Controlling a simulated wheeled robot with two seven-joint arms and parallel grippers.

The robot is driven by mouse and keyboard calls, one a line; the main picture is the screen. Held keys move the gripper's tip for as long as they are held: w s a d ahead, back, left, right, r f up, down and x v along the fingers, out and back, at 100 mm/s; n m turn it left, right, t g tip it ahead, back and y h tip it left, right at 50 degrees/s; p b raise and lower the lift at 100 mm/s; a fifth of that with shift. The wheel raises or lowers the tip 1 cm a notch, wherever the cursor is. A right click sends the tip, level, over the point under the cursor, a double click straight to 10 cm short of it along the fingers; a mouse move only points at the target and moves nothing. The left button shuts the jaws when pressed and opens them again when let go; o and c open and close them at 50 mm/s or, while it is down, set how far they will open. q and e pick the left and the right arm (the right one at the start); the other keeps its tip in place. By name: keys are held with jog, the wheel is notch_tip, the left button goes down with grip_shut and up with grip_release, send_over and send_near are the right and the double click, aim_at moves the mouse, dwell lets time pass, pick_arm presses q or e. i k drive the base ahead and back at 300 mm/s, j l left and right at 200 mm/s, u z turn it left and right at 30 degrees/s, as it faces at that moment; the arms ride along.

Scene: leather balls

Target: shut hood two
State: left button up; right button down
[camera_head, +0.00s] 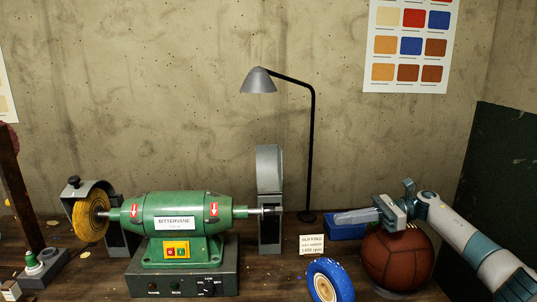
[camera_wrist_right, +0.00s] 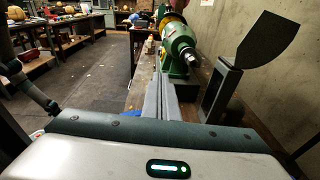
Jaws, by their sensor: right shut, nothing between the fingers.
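The green buffing machine (camera_head: 180,215) stands on the bench on its grey base. At its right end the grey hood (camera_head: 268,165) stands upright above its bracket (camera_head: 270,235), around a bare spindle (camera_head: 262,211) with no wheel on it. In the right wrist view the hood's lid (camera_wrist_right: 256,40) tilts up and away from its bracket (camera_wrist_right: 220,92), so it looks open. My right gripper (camera_head: 345,217) is shut and empty, to the right of the hood and apart from it, pointing left. It also shows in the wrist view (camera_wrist_right: 160,95). My left gripper is not in view.
A leather ball (camera_head: 398,258) sits below my right gripper, beside a blue box (camera_head: 346,232). A blue-rimmed wheel (camera_head: 330,281) and a small sign (camera_head: 311,244) stand in front. A lamp (camera_head: 312,150) rises behind. The left hood (camera_head: 100,189) partly covers a yellow wheel (camera_head: 89,218).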

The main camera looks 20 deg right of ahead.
aim_at(268, 157)
jog(key=i, duration=1.3)
